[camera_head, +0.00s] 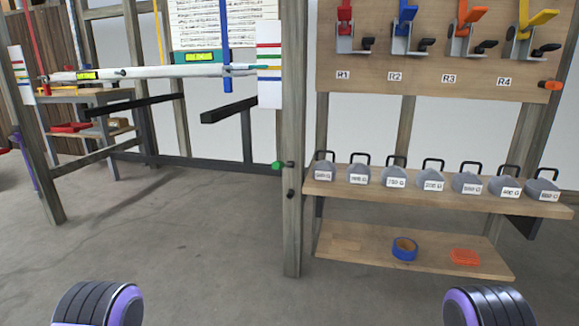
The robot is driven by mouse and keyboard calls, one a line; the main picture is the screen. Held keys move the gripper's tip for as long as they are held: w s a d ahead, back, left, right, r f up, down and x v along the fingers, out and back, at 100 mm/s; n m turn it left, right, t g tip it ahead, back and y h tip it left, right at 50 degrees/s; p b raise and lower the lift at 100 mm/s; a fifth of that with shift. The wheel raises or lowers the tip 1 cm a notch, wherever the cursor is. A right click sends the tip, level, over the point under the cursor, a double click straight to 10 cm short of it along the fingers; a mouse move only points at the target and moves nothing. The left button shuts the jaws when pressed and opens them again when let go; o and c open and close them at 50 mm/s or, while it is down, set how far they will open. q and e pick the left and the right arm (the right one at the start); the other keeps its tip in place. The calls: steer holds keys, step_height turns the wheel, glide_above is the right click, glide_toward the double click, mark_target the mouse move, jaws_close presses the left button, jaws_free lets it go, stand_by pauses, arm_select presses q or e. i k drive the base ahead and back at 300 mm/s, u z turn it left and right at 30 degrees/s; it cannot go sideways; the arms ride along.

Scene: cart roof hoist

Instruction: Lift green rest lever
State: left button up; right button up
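A small green knob or lever end (277,166) sits on the left side of the middle wooden post (292,235), at about the height of the shelf with weights. A dark fitting joins it at the post. The full shape of the lever is too small to tell. Two dark ribbed parts of my arms with purple rings show at the bottom left and bottom right edges. My grippers are not in view, and nothing of mine touches the green lever.
A long pale beam (160,71) spans the frame at left above dark bars. A board (430,80) at right carries red, blue, orange and yellow levers. Several grey weights stand on a shelf (420,200). Blue tape (404,249) lies below. The floor in front is clear.

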mark_target(277, 165)
steer(key=z, duration=0.75)
steer(key=i, duration=0.7)
steer(key=u, duration=0.95)
